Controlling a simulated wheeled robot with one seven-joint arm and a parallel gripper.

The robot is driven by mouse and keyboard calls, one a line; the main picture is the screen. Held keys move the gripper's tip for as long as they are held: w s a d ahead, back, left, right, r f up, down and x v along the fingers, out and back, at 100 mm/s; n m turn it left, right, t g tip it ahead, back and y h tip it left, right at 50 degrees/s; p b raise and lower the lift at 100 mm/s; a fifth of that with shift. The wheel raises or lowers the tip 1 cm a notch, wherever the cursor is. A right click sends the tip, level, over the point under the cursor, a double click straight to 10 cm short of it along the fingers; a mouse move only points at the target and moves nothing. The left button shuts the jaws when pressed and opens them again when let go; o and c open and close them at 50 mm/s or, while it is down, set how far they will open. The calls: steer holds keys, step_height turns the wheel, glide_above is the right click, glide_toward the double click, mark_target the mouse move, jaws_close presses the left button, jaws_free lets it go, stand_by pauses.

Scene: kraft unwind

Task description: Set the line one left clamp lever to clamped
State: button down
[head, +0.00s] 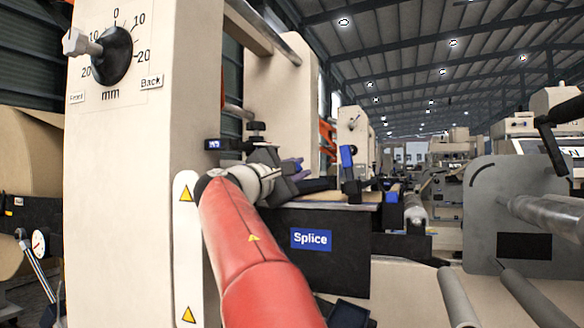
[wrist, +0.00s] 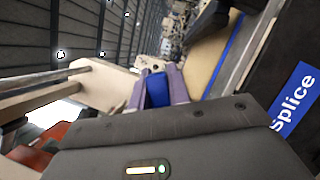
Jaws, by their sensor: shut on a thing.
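My gripper (head: 296,166) reaches over the splice table in the head view, at the end of my red arm. In the wrist view its two purple-grey fingers (wrist: 163,78) are shut on a blue lever handle (wrist: 156,90), which looks like the left clamp lever. Another blue-topped lever (head: 346,157) stands upright farther right along the table. The clamp's base and the lever's exact angle cannot be made out.
The splice table (head: 345,196) has a dark front with a blue "Splice" sign (head: 311,239). A cream machine column (head: 130,200) with a dial knob (head: 112,55) stands close left of my arm. A grey plate with a roller (head: 530,215) stands at right.

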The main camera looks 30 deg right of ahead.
steer(key=shift+s+d+f+m+g, duration=0.2)
steer(key=shift+f+m+g, duration=0.3)
steer(key=shift+m, duration=0.5)
steer(key=shift+f, duration=0.1)
steer(key=c, duration=1.3)
jaws_free()
steer(key=b+v, duration=0.1)
steer(key=v, duration=0.7)
steer(key=shift+d, duration=0.1)
